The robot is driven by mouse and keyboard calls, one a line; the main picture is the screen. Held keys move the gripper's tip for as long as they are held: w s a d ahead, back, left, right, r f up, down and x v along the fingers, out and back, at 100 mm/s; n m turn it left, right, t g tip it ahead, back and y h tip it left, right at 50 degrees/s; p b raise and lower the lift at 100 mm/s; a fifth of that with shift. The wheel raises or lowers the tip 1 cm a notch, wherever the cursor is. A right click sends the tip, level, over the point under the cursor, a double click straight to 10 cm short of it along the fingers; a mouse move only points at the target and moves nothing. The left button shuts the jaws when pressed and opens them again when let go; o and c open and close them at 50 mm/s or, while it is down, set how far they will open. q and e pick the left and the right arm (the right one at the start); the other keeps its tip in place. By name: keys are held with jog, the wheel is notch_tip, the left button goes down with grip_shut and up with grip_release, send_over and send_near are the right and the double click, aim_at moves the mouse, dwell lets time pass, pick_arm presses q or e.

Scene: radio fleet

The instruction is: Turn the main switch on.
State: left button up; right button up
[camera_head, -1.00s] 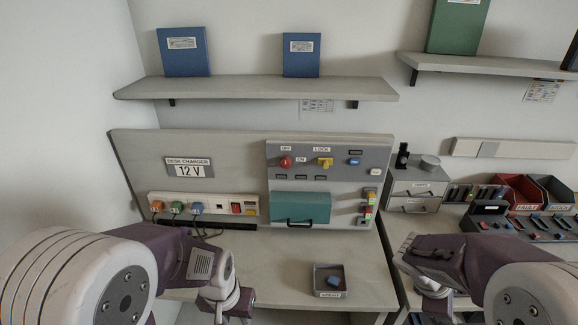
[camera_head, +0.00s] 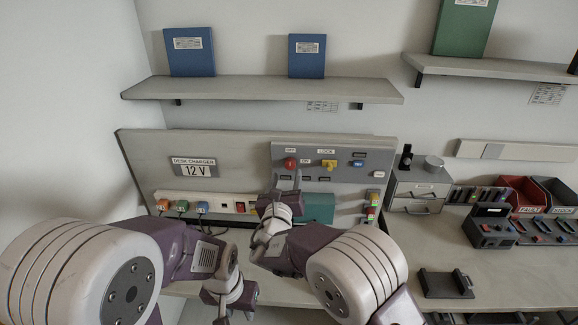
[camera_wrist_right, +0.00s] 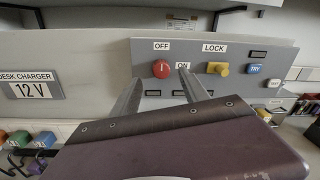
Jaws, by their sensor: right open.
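The red main switch knob (camera_head: 290,163) sits at the upper left of the grey control panel (camera_head: 335,150), between OFF and ON labels. In the right wrist view the knob (camera_wrist_right: 161,68) shows a pale mark and stands just beyond my fingertips. My right gripper (camera_head: 287,181) is raised in front of the panel, just below the knob, its two fingers apart and empty. In the right wrist view the open fingers (camera_wrist_right: 159,80) flank the knob's lower part in the picture; I cannot tell whether they touch it. My left gripper (camera_head: 230,296) hangs low over the desk, its fingertips unclear.
A yellow LOCK knob (camera_head: 329,165) and a blue TRY button (camera_head: 358,163) sit right of the switch. A teal cover (camera_head: 319,207) is behind my right gripper. The charger strip (camera_head: 168,197) with coloured plugs lies left. A shelf (camera_head: 262,89) runs above.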

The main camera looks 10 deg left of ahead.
aim_at(289, 165)
jog(key=w+p, duration=0.1)
jog(key=w, duration=0.4)
jog(key=shift+w, duration=0.3)
jog(key=shift+a, duration=0.1)
